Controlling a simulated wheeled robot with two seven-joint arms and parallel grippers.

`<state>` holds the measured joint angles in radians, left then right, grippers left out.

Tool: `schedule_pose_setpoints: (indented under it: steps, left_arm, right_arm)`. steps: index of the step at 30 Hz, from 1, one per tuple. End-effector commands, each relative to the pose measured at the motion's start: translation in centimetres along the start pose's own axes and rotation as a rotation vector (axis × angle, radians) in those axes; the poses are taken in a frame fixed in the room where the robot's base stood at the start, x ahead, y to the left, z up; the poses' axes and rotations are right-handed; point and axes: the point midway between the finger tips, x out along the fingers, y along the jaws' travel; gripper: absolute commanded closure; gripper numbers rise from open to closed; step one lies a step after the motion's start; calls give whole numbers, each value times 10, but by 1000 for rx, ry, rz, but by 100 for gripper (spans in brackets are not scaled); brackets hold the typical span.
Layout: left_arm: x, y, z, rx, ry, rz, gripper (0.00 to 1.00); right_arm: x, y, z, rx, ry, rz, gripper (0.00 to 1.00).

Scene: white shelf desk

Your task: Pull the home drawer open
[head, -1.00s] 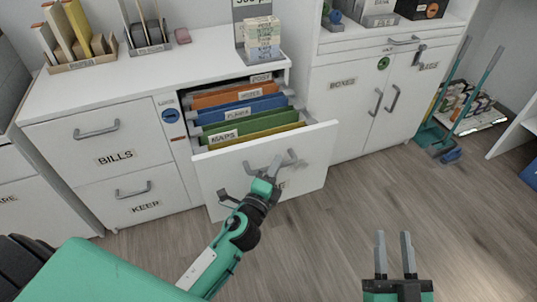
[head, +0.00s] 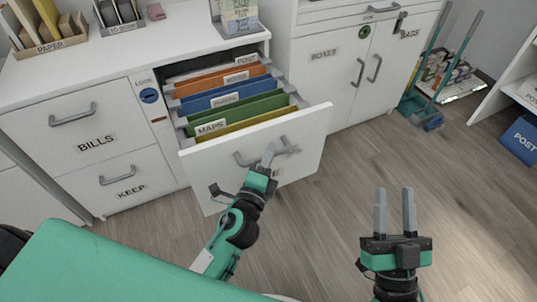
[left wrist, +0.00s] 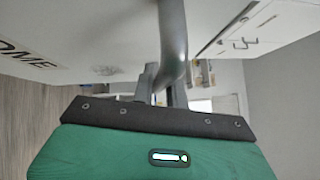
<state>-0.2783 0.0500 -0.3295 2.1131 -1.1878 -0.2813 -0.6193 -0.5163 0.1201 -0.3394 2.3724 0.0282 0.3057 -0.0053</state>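The home drawer (head: 225,175) stands pulled well out from the white cabinet, with hanging files inside. Its front has a grey bar handle (head: 243,160); in the left wrist view the handle (left wrist: 172,35) runs between my finger tips. The drawer's label (left wrist: 28,55) shows in part there as "OME", and my gripper mostly covers it in the head view. My left gripper (head: 269,158) is shut on the handle; it shows in the left wrist view too (left wrist: 163,88). My right gripper (head: 395,192) is open and empty above the floor at the right.
The bills drawer (head: 80,135) and keep drawer (head: 105,195) are shut at the left. The boxes cupboard door (head: 325,75) is shut at the right. A broom and dustpan (head: 420,105) and a blue post bin (head: 522,140) stand further right. The wooden floor before the drawer is clear.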

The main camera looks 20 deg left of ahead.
Motion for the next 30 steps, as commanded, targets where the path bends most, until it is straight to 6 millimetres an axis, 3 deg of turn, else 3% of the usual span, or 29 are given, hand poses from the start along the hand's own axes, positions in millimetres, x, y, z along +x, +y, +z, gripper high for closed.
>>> schedule_pose_setpoints:
  steps: [1,3,12,17,24,30]
  left_arm:
    - [0,1,0,0,1,2,78]
    - [0,1,0,0,1,2,64]
    - [-1,1,0,0,0,1,64]
    - [-10,2,0,-2,0,1,64]
    - [-45,4,0,-2,-1,3,64]
    - [-70,4,0,-3,-1,3,64]
  right_arm:
    - [0,0,0,0,0,0,64]
    - [0,0,0,0,0,0,64]
    - [0,0,0,0,0,0,64]
    - [-1,1,-4,-3,31,0,64]
    - [6,6,-42,-35,261,-9,64]
    - [0,8,-79,-64,485,-23,64]
